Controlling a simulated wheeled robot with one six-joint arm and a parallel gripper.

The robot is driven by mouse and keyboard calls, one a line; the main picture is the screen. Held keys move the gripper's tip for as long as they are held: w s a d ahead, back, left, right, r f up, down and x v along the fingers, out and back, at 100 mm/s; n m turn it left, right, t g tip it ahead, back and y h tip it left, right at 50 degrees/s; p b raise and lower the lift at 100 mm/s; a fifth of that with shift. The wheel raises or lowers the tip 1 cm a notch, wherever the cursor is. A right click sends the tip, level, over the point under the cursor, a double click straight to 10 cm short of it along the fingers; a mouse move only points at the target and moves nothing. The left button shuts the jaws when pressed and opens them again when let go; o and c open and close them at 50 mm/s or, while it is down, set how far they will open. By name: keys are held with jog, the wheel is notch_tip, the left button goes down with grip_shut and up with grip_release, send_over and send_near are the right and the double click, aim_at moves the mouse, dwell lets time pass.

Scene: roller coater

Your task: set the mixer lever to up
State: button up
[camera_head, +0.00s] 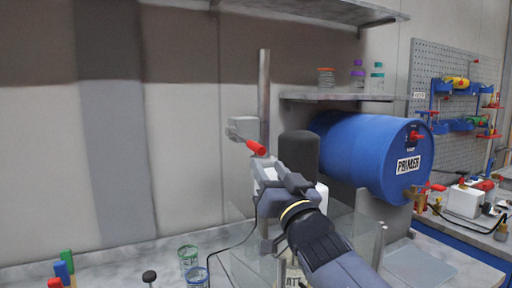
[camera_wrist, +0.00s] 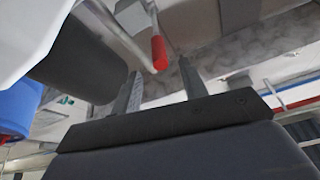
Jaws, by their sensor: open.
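The mixer lever has a red grip (camera_head: 256,148) on a short metal arm. It sticks out from a light grey box (camera_head: 242,127) on an upright post (camera_head: 264,95) and slants down to the right. My gripper (camera_head: 268,172) is just below the red grip, its jaws open and empty. In the wrist view the red grip (camera_wrist: 160,52) shows between my two fingers (camera_wrist: 160,75), apart from both. I cannot tell how deep it sits between them. A dark cylinder (camera_head: 299,152), perhaps the mixer's motor, stands just right of the lever.
Clear panels (camera_head: 368,235) stand around my arm. Glasses (camera_head: 188,258) stand on the bench at lower left.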

aim_at(256, 148)
jog(key=p+x, duration=0.1)
jog(key=x, duration=0.7)
jog(key=shift+w+p, duration=0.3)
jog(key=shift+p, duration=0.1)
grip_shut()
